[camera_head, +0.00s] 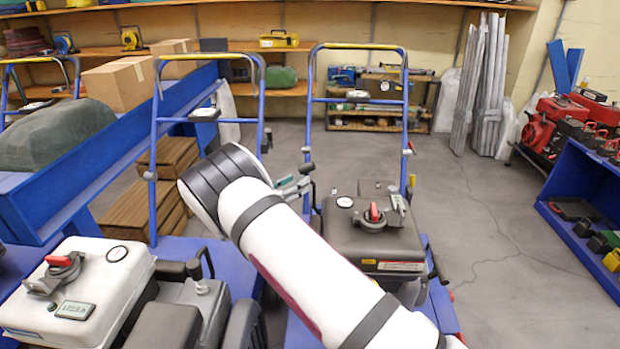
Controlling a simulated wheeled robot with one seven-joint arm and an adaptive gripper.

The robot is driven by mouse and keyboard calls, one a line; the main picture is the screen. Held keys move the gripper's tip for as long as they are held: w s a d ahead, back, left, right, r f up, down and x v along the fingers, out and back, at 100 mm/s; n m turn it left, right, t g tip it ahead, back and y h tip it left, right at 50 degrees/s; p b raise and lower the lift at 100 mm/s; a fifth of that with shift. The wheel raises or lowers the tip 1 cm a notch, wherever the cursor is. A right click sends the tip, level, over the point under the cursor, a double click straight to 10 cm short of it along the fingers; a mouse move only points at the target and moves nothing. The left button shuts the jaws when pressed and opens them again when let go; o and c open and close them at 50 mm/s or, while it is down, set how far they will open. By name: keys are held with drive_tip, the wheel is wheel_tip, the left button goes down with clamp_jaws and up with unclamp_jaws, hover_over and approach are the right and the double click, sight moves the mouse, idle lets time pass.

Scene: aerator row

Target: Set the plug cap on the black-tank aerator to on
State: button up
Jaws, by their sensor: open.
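The black-tank aerator (345,240) stands right of centre, with a dark tank on a blue frame. Its plug cap (374,214) is a small red lever on a round dark base on top of the tank. The lever looks roughly upright in the picture; I cannot read any on or off marking. My white and black arm crosses in front of the tank's left and front side. My gripper (297,180) shows partly past the wrist, left of the tank and apart from the cap. It is open, with nothing visible in it.
A white-tank aerator (85,290) with a similar red cap (60,262) stands at left front. Blue upright handles (309,110) rise behind both machines. A blue shelf (585,205) and red engines (565,125) are at right. Grey floor (480,220) between is clear.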

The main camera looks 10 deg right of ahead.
drive_tip(key=shift+n+t, duration=0.3)
drive_tip(key=shift+n, duration=0.2)
drive_tip(key=shift+w+d+f+b, duration=0.25)
drive_tip(key=shift+w+d+b, duration=0.15)
drive_tip(key=shift+w+d, duration=0.5)
drive_tip(key=shift+w+d+f+b, duration=0.25)
drive_tip(key=shift+w+d+b, duration=0.15)
drive_tip(key=shift+w+d, duration=0.4)
drive_tip(key=shift+w+d+f+b, duration=0.25)
drive_tip(key=shift+w+d+b, duration=0.15)
drive_tip(key=shift+w+d, duration=0.5)
drive_tip(key=shift+a, duration=0.1)
clamp_jaws()
